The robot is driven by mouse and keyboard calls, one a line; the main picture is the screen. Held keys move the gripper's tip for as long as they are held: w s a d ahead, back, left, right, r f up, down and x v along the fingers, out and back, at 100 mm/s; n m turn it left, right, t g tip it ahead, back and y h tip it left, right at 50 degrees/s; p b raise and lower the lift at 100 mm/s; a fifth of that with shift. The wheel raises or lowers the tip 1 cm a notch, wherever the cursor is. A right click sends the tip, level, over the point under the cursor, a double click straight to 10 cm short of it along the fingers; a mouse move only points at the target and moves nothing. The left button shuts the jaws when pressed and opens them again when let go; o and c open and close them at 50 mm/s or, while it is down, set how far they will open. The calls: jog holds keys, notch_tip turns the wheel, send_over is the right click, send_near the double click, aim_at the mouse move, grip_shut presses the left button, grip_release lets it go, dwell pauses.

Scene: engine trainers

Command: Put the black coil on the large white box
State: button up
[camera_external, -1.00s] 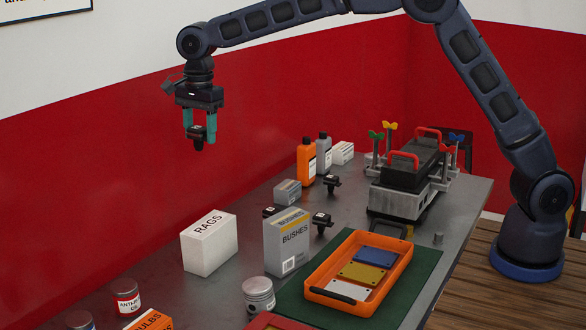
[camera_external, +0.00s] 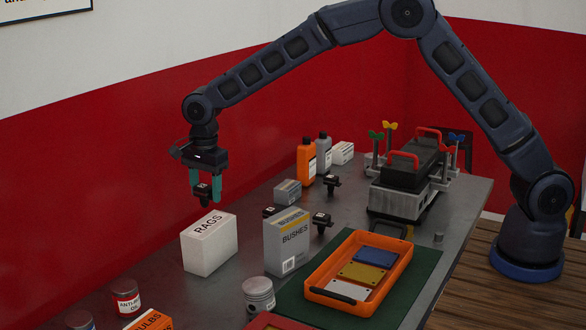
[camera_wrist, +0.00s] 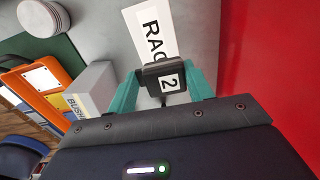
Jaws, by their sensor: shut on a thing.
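My gripper (camera_external: 204,188) is shut on a black coil (camera_external: 203,191), held in the air just above the large white box marked RAGS (camera_external: 209,249). The coil hangs upright between the teal fingers, apart from the box's top. In the wrist view the coil (camera_wrist: 153,80) shows a white label with a 2, between the fingertips. The white box (camera_wrist: 143,25) lies just beyond it there, partly hidden by the coil. Other black coils stand on the table, one (camera_external: 321,222) by the BUSHES box and one (camera_external: 332,184) further back.
A grey BUSHES box (camera_external: 287,248) stands right of the white box. An orange tray (camera_external: 335,299) lies on a green mat. A small grey box (camera_external: 288,192), bottles (camera_external: 306,160) and an engine block (camera_external: 404,197) stand further back. A can (camera_external: 126,301) stands in front.

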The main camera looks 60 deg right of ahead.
aim_at(207, 204)
jog(key=shift+f, duration=2.15)
jog(key=shift+f, duration=0.1)
jog(key=o, duration=1.1)
jog(key=r, duration=1.2)
jog(key=shift+s+r, duration=0.15)
jog(key=shift+s, duration=0.1)
